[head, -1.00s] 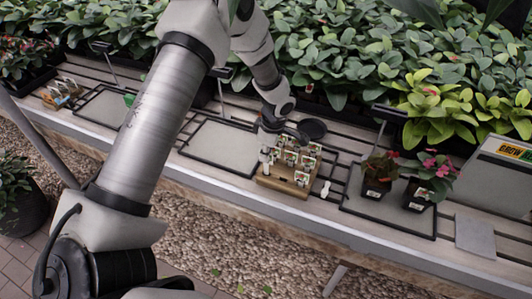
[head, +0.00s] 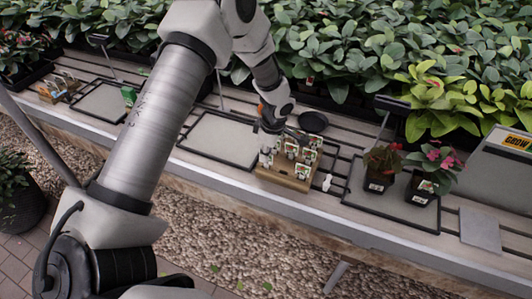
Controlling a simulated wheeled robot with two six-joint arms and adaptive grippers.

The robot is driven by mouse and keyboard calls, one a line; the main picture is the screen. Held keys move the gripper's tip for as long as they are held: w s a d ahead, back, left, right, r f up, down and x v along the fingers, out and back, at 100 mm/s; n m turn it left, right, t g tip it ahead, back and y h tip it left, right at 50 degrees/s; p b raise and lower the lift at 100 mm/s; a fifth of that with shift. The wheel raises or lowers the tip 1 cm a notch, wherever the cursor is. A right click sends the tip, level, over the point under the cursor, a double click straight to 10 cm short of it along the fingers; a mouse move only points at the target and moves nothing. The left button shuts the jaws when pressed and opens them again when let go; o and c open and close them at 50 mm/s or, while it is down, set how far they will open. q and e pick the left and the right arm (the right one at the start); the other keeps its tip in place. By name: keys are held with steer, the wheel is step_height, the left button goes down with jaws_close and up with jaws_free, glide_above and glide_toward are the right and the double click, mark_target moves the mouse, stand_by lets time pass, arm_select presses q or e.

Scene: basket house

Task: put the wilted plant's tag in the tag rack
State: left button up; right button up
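A wooden tag rack (head: 284,179) with several upright picture tags stands on the slatted bench, right of centre. My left gripper (head: 268,150) points down at the left part of the rack, close to its tags. Its fingers are small and partly merged with the tags, so I cannot tell whether they are open or hold a tag. Two potted plants in black pots stand to the right: one with drooping-looking red and green leaves (head: 381,161), one with pink flowers (head: 437,164). Each pot has a small white label. My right gripper is not in view.
A small white object (head: 327,183) stands just right of the rack. A black round dish (head: 313,121) lies behind it. An empty black-framed tray (head: 220,137) is to its left. Another wooden rack (head: 58,88) stands far left. A grey plate (head: 480,230) lies at right.

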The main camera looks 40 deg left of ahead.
arm_select(q)
steer(key=o, duration=0.3)
